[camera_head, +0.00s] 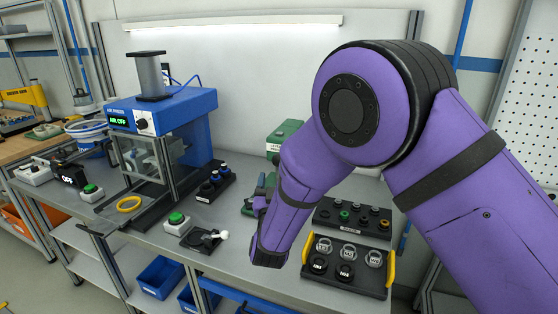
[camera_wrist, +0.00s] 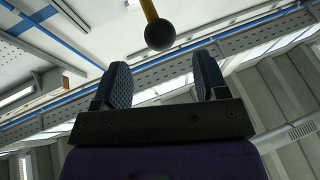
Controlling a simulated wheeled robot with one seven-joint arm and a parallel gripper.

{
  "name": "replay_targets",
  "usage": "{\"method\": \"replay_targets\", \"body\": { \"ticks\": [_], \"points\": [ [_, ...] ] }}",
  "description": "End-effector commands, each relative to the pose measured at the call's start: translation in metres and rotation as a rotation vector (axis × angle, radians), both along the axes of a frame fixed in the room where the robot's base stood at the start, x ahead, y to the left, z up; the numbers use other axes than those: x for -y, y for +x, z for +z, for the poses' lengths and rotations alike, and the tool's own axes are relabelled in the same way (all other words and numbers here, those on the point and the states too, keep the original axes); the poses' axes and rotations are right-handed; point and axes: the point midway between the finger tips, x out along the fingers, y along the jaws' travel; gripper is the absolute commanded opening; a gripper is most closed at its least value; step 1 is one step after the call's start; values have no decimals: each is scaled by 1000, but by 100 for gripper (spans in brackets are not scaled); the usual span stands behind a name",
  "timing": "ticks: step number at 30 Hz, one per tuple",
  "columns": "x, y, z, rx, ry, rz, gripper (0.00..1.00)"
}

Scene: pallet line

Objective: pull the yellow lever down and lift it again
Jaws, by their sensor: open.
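The yellow lever (camera_wrist: 148,8) shows in the wrist view as a thin yellow rod ending in a dark round knob (camera_wrist: 160,34). The knob is just beyond and between my gripper's (camera_wrist: 160,80) two spread fingers, with clear space around it. Nothing is held. I cannot make out the yellow rod in the head view; my arm covers much of that area.
A blue-topped press (camera_head: 190,103) stands left of my gripper. Green push buttons (camera_head: 177,220) and a yellow ring (camera_head: 129,204) lie on the grey bench. A black tray (camera_head: 345,270) with yellow handles and a parts rack (camera_head: 352,218) sit right of my forearm.

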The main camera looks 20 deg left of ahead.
Motion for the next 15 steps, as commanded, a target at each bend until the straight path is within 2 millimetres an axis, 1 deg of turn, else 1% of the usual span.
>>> {"method": "replay_targets", "body": {
  "ticks": [1, 6, 12, 15],
  "points": [
    [-2, 9, 4, 2, 3, -2, 66],
    [-8, 36, 15, 3, 1, -2, 66],
    [-14, 58, 24, 1, -1, 1, 66],
    [-16, 65, 28, 3, -1, 1, 66]
  ]
}}
